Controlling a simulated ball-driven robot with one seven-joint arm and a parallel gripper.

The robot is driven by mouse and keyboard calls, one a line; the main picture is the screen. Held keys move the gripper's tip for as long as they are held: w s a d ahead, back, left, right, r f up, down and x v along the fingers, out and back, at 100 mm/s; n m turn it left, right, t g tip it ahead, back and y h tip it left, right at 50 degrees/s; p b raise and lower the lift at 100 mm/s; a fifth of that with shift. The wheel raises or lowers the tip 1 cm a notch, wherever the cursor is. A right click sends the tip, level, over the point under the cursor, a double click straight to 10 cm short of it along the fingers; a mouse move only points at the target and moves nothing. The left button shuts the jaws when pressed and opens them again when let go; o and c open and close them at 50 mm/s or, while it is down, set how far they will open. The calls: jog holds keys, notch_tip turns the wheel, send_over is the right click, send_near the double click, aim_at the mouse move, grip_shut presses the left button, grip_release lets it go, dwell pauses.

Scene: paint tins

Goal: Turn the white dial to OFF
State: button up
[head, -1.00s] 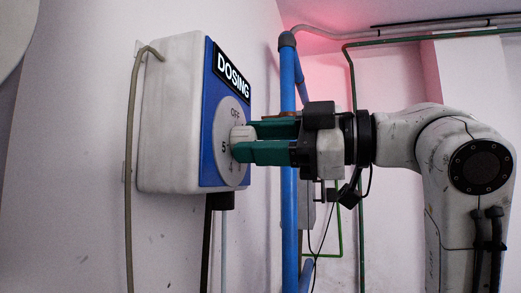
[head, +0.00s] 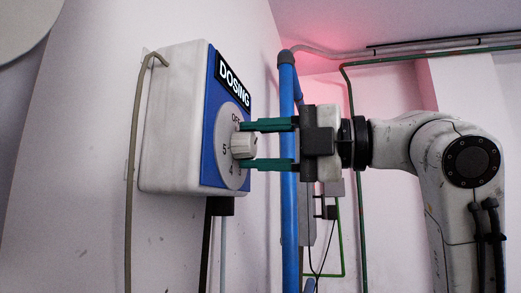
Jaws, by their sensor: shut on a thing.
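The white dial (head: 242,146) sits on a round grey scale plate (head: 224,160) on the blue face of the white DOSING box (head: 178,120). OFF shows at the top of the plate, 5 at its left and 4 below that. My gripper (head: 246,145) comes in from the right with its green fingers level, one above the dial and one below. It is shut on the dial. I cannot tell which mark the dial points to. The right part of the scale is hidden.
A blue upright pipe (head: 289,220) stands behind my gripper, with thin green pipes (head: 354,110) farther right. A grey-brown cable (head: 131,200) runs down left of the box.

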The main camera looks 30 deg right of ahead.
jog(key=n, duration=0.4)
jog(key=shift+f+n+b, duration=0.15)
jog(key=shift+n+b, duration=0.15)
jog(key=shift+n, duration=0.1)
jog(key=shift+n+g, duration=0.3)
jog(key=shift+n, duration=2.1)
jog(key=o, duration=1.1)
jog(key=shift+c, duration=0.2)
jog(key=shift+d, duration=0.1)
jog(key=b+v, duration=0.2)
jog(key=v, duration=0.8)
jog(key=shift+s+d, duration=0.25)
jog(key=shift+d, duration=0.05)
